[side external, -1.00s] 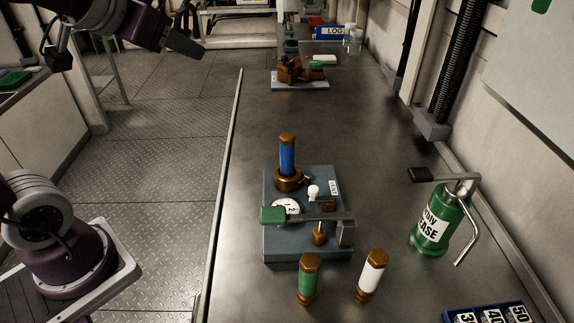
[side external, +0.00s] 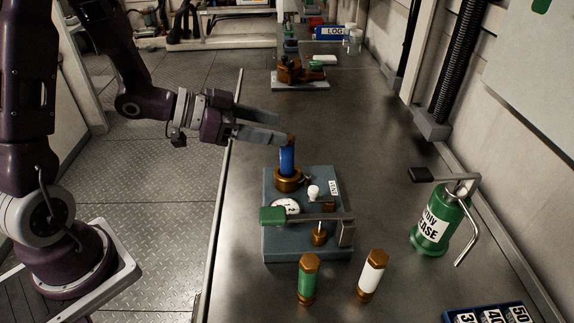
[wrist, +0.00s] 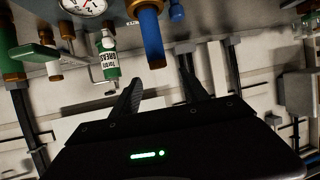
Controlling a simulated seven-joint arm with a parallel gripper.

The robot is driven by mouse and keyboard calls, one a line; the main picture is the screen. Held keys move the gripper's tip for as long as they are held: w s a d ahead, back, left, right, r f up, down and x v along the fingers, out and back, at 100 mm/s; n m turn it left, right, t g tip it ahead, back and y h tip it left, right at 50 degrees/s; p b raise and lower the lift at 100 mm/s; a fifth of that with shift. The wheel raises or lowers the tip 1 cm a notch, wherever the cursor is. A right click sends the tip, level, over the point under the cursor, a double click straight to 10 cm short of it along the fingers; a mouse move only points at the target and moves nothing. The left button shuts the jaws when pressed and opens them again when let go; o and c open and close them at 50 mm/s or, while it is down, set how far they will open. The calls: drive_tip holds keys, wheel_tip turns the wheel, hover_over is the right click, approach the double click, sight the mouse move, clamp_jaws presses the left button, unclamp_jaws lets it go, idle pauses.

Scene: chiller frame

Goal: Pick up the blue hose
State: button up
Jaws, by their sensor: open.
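The blue hose (side external: 287,161) stands upright in a brass fitting on the blue-grey frame block (side external: 295,247), with a brass cap at its top. My gripper (side external: 284,139) is open, its two fingers level and pointing right, reaching the hose near its top. In the side view the fingers overlap the cap, and I cannot tell whether they touch it. In the wrist view the blue hose (wrist: 151,36) hangs from the top edge, and its brass end lies just ahead of and between the open fingertips (wrist: 161,78).
A green hose (side external: 308,281) and a white hose (side external: 372,277) stand in front of the block. A lever with a green handle (side external: 273,215) crosses the block. A green grease can (side external: 439,222) stands at right.

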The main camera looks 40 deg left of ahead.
sight(287, 160)
drive_tip(key=w+d+f, duration=0.1)
drive_tip(key=f, duration=0.1)
drive_tip(key=w+d+f, duration=0.1)
drive_tip(key=w+f, duration=0.1)
drive_tip(key=w+d+f, duration=0.1)
drive_tip(key=w+f, duration=0.1)
drive_tip(key=shift+d+f, duration=0.15)
drive_tip(key=shift+d, duration=0.15)
clamp_jaws()
